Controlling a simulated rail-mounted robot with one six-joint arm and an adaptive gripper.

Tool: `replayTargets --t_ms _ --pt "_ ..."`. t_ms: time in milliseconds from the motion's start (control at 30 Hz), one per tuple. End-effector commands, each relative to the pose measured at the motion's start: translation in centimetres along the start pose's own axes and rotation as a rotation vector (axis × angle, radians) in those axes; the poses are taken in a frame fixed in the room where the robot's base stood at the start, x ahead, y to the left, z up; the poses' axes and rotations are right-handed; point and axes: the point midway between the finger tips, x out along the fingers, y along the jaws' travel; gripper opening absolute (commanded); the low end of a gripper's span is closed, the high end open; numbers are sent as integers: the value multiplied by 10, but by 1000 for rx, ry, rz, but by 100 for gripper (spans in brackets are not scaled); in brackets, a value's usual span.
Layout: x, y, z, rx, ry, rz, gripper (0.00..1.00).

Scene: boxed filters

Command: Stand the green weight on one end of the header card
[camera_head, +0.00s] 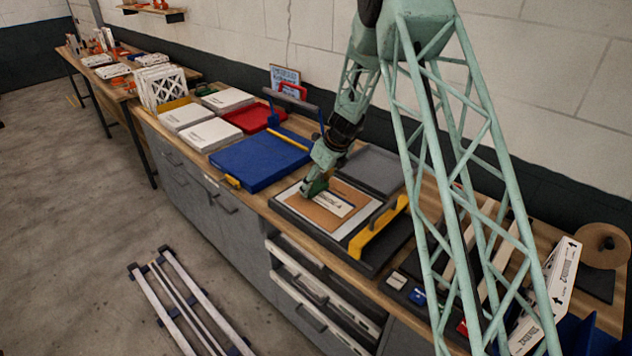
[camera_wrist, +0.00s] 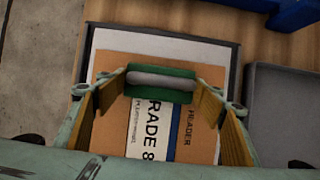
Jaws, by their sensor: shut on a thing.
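The green weight (camera_wrist: 160,72) has a grey bar along its middle and sits between the two fingers of my gripper (camera_wrist: 162,92) in the wrist view. My gripper is shut on it. The header card (camera_wrist: 152,125) is white with black print and a blue stripe, and lies flat on a brown board (camera_wrist: 108,66). The weight covers the card's upper end in the wrist view. I cannot tell whether it touches the card. In the head view my gripper (camera_head: 312,190) is at the left end of the card (camera_head: 336,204), with the green weight (camera_head: 315,186) partly hidden by the fingers.
The board lies on a white sheet (camera_head: 287,197) in a dark tray-like base (camera_head: 300,229) with a yellow bar (camera_head: 380,229) at its right. A grey tray (camera_head: 374,170) is behind. A blue flat unit (camera_head: 250,165) stands left. White boxes (camera_head: 212,134) stand farther along the bench.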

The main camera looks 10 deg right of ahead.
Motion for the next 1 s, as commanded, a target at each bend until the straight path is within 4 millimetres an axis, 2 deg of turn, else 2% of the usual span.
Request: replayTargets --t_ms 467,500,633,1000 --pt "2 -1 0 0 -2 -1 32" --pt "3 0 -1 0 0 0 63" --pt "2 0 -1 0 0 0 75" --pt "2 0 -1 0 0 0 76"
